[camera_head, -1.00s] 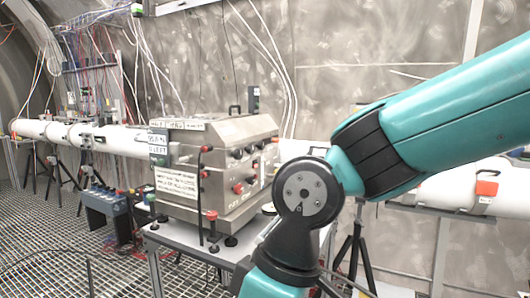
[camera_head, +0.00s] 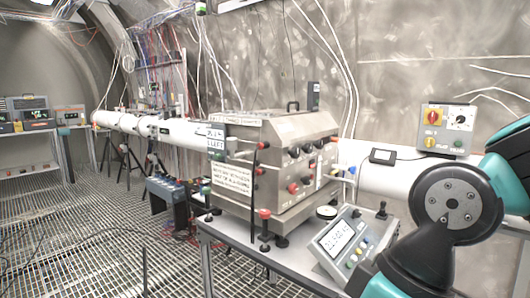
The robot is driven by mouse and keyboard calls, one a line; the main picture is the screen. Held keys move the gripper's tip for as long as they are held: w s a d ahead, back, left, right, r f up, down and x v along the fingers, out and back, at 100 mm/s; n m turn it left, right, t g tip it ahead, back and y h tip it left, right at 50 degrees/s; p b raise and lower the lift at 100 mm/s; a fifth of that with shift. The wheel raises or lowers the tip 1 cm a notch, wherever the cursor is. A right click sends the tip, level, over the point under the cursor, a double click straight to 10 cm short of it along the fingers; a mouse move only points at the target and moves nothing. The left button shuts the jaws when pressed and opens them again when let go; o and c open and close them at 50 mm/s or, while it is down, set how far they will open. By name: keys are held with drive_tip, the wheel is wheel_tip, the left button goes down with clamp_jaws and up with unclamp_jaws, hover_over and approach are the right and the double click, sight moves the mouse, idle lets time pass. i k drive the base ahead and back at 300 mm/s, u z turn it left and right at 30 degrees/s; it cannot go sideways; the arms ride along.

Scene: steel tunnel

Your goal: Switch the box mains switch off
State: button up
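A steel box (camera_head: 270,160) with knobs and red buttons on its right face stands on a table in the middle. A grey switch box (camera_head: 446,129) with a red knob on a yellow plate (camera_head: 435,116) and a yellow button below it is on the right, behind my arm. I cannot tell for certain which of these is the mains switch, or its setting. My teal and black arm fills the lower right. My gripper is outside the picture.
A sloped console (camera_head: 344,240) with a display and buttons sits on the table (camera_head: 222,231), close to my arm. A white pipe (camera_head: 180,133) runs behind the steel box. Grated floor (camera_head: 80,235) is open at the left.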

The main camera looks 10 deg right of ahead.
sight(293, 189)
drive_tip(key=z, duration=0.35)
drive_tip(key=k, duration=0.4)
drive_tip(key=z, duration=1.05)
drive_tip(key=i, duration=0.7)
drive_tip(key=u, duration=1)
drive_tip(key=i, duration=0.45)
drive_tip(key=u, duration=0.55)
